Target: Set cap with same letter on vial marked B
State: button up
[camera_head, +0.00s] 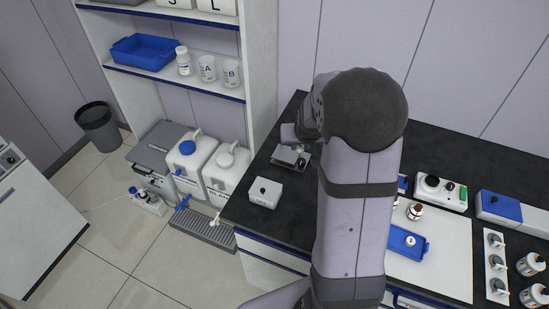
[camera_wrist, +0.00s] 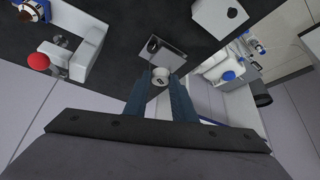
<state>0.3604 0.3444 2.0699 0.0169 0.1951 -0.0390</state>
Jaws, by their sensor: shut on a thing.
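My gripper (camera_wrist: 160,92) is shut on a small white cap (camera_wrist: 160,75), which sits between its fingertips in the wrist view. The cap has a dark mark on its top, but I cannot read the letter. Another small white cap (camera_head: 410,241) lies in a blue tray (camera_head: 420,252).
A metal-plated device (camera_wrist: 172,53) lies just beyond the gripper, with a white box (camera_head: 265,192) nearby on the black bench. A white stand with a red knob (camera_wrist: 38,61) is at left. Cups marked A (camera_head: 207,69) and B (camera_head: 231,74) stand on the shelf.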

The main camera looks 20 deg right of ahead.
jog(key=s+d+m, duration=0.1)
jog(key=d, duration=0.6)
jog(key=s+d+r+m+h+p, duration=0.1)
jog(key=d, duration=0.6)
jog(key=s+d+m+g+h, duration=0.1)
jog(key=d+m, duration=0.1)
jog(key=d, duration=0.5)
jog(key=shift+s+r, duration=0.2)
jog(key=shift+s, duration=0.15)
jog(key=s+d+f+m, duration=0.2)
jog(key=s+d+f, duration=0.4)
jog(key=d+f, duration=0.2)
jog(key=d, duration=0.2)
jog(key=shift+d+m+g+h, duration=0.3)
jog(key=shift+d+h, duration=0.05)
jog(key=shift+h, duration=0.05)
jog(key=shift+s+f, duration=0.15)
jog(key=shift+f, duration=0.1)
jog(key=shift+f+b, duration=1.4)
jog(key=shift+f, duration=0.5)
jog(key=shift+f+b, duration=0.8)
jog(key=shift+b, duration=0.55)
